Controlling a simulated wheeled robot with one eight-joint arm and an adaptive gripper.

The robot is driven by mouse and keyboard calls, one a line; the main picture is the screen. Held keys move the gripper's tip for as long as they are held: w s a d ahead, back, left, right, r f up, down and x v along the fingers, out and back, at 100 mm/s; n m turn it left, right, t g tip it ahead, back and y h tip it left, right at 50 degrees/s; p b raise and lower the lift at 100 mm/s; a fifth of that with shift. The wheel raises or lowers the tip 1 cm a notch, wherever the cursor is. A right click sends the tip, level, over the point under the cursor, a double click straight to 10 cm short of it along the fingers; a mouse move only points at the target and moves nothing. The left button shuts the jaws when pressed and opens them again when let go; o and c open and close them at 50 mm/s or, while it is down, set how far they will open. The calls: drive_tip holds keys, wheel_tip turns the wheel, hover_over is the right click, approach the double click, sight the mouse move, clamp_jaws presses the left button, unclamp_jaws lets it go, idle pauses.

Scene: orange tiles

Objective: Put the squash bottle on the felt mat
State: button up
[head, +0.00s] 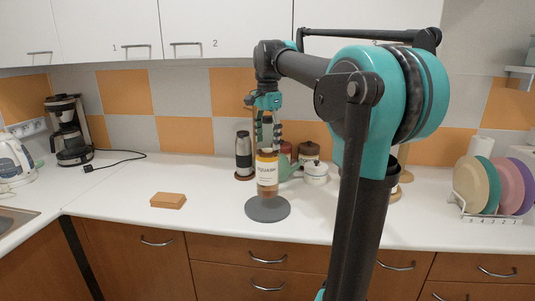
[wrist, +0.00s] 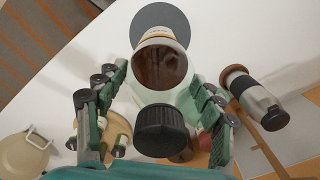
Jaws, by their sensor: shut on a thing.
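The squash bottle (head: 267,172), clear with a pale label and an orange-brown lower part, stands upright in my gripper (head: 268,130). In the wrist view my gripper (wrist: 158,115) has its fingers on both sides of the bottle (wrist: 160,68), with the dark cap (wrist: 160,130) toward the camera. The round grey felt mat (head: 268,210) lies on the white counter. The bottle's base overlaps the mat's far part in the head view; I cannot tell whether they touch. The mat also shows beyond the bottle in the wrist view (wrist: 160,14).
A steel flask (head: 244,155) stands behind and left of the bottle; a white pot (head: 316,175) and jars (head: 309,153) stand behind and right. A brown block (head: 168,200) lies left of the mat. A plate rack (head: 490,217) is far right. The counter's front left is clear.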

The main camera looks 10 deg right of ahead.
sight(268, 117)
drive_tip(key=shift+f, duration=2.45)
drive_tip(key=o, duration=1.9)
drive_tip(key=shift+f, duration=0.1)
drive_tip(key=shift+c, duration=0.2)
wheel_tip(268, 117, up, 12)
drive_tip(key=shift+r, duration=0.1)
